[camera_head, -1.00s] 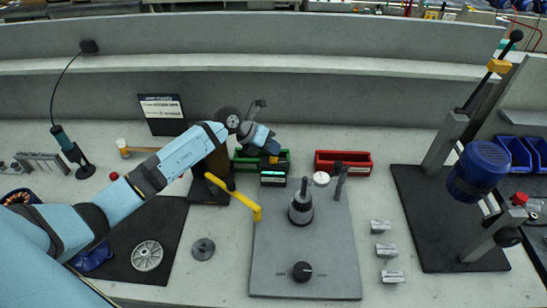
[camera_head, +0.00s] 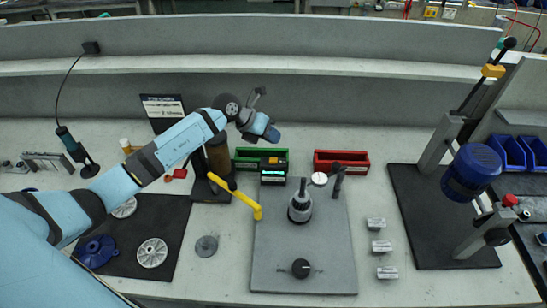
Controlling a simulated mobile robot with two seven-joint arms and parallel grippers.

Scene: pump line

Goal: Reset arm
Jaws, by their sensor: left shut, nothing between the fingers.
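My left arm, light blue with black joints, reaches in from the left over the bench. Its gripper (camera_head: 259,92) is a small dark shape above the green bin, in front of the grey back wall. It is shut and empty, and touches nothing that I can see. My right gripper is not in view. The arm hides part of the bench on the left and part of the dark mat.
A grey plate (camera_head: 310,260) with a dark post stands at centre, beside a yellow handle (camera_head: 238,196). Behind are a green bin (camera_head: 246,153) and a red bin (camera_head: 340,155). A press with a blue motor (camera_head: 470,172) stands right. A blue housing (camera_head: 98,251) lies on the left mat.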

